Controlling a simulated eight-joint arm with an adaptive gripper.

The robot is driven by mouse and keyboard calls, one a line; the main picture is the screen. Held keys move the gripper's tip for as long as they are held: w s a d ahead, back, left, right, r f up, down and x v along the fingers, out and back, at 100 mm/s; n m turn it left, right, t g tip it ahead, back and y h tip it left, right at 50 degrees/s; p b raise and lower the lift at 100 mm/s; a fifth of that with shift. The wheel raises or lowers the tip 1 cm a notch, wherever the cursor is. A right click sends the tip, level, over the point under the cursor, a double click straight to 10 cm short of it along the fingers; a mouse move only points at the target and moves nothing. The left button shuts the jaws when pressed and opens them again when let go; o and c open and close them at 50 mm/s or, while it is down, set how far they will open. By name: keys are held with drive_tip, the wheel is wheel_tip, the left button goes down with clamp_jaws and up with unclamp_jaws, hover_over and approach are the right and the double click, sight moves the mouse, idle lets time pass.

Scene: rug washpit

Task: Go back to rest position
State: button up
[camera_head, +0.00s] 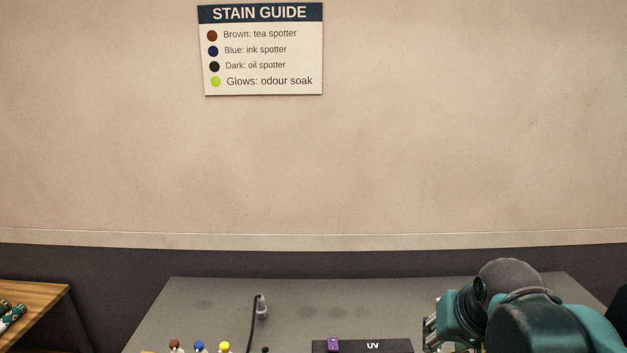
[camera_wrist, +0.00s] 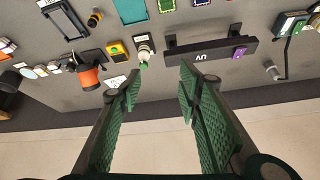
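My gripper (camera_wrist: 160,77) shows in the wrist view with its two green-padded fingers spread wide apart. Nothing is between them. In the head view my gripper (camera_head: 430,331) is at the lower right, above the grey table (camera_head: 210,290), and its fingers are hard to make out there. In the wrist view a small white fitting with a green tip (camera_wrist: 145,47) is on the table just beyond the left fingertip. A dark UV bar (camera_wrist: 180,51) with a purple block (camera_wrist: 239,51) lies beyond the right fingertip. The bar also shows in the head view (camera_head: 395,346).
Several bottles with coloured tops (camera_head: 199,346) stand at the table's lower left. A grey nozzle on a bent black stand (camera_head: 261,308) is left of the bar. An orange-and-black object (camera_wrist: 90,76) sits left of my fingers. A stain guide sign (camera_head: 263,50) hangs on the bare wall.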

drive_tip(key=s+a+f+n+t, duration=0.1)
drive_tip(key=s+a+f+n, duration=0.1)
drive_tip(key=s+a, duration=0.3)
drive_tip(key=shift+s+a+n+t+y, duration=0.25)
drive_tip(key=shift+s+n+t+y, duration=0.05)
drive_tip(key=shift+s, duration=0.1)
drive_tip(key=shift+o, duration=0.6)
drive_tip(key=shift+f, duration=0.1)
